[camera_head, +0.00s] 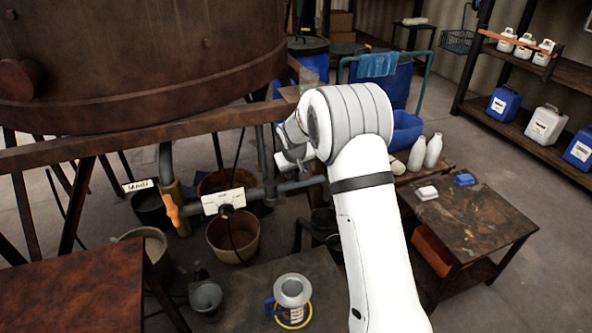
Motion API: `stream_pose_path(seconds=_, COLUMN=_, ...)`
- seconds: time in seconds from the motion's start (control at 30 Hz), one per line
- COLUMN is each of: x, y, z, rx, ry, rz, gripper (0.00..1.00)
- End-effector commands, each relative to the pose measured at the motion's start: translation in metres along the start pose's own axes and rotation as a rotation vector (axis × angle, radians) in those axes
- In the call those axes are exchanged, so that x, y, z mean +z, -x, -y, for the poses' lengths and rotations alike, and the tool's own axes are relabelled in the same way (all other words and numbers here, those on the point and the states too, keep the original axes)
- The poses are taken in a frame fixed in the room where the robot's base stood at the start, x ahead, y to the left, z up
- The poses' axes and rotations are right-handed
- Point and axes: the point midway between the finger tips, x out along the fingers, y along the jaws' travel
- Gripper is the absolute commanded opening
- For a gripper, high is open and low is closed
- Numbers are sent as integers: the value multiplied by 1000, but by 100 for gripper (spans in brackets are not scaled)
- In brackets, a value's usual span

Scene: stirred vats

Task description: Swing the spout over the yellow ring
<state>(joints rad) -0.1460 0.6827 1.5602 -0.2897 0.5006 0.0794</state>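A yellow ring (294,324) shows under a metal jug (292,290) with a blue handle, on a low dark table. Only part of the ring's edge is visible. A grey pipe (262,191), which looks like the spout, runs sideways below the big rusty vat (120,60), with an orange-handled valve (172,208) at its left. Its right end goes behind my arm, so I cannot tell where it ends. My gripper (293,162) is beside the vat's lower rim, near the pipe; its fingers are small and partly hidden, so contact is unclear.
Buckets (233,235) stand on the floor below the pipe. A white card (223,200) sits at the pipe. A wooden table (470,222) with small boxes and white bottles (433,150) are to the right. Shelves (530,75) stand farther right. The floor between is open.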

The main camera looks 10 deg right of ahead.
Motion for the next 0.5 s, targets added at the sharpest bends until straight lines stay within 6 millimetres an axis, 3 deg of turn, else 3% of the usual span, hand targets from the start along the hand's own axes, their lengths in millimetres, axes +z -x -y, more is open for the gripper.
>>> stream_pose_path(seconds=0.5, x=0, y=0, z=0, rx=0, ry=0, rz=0, gripper=0)
